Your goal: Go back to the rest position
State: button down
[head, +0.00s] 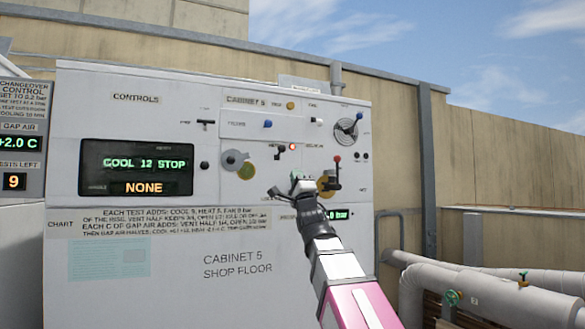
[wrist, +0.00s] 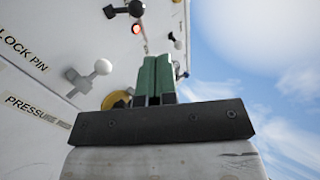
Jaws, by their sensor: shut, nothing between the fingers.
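My gripper (head: 297,183) is in front of the right half of a white control cabinet (head: 150,235), at the height of its lower controls. In the wrist view its two green fingers (wrist: 153,80) are side by side and shut, with nothing held. A yellow round part (head: 326,184) and a lever with a red knob (head: 337,158) are close to the right of the fingers in the head view. I cannot tell whether the fingers touch the panel.
A dark display (head: 137,168) reads "COOL 12 STOP" and "NONE". A red lamp (head: 292,147) is lit. A white-knobbed handle (wrist: 103,67) sticks out left of the fingers in the wrist view. Thick pipes (head: 490,290) run at the lower right. Open sky is at the right.

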jog(key=shift+s+d+f, duration=0.1)
jog(key=shift+s+f, duration=0.05)
jog(key=shift+s, duration=0.1)
jog(key=shift+f, duration=0.1)
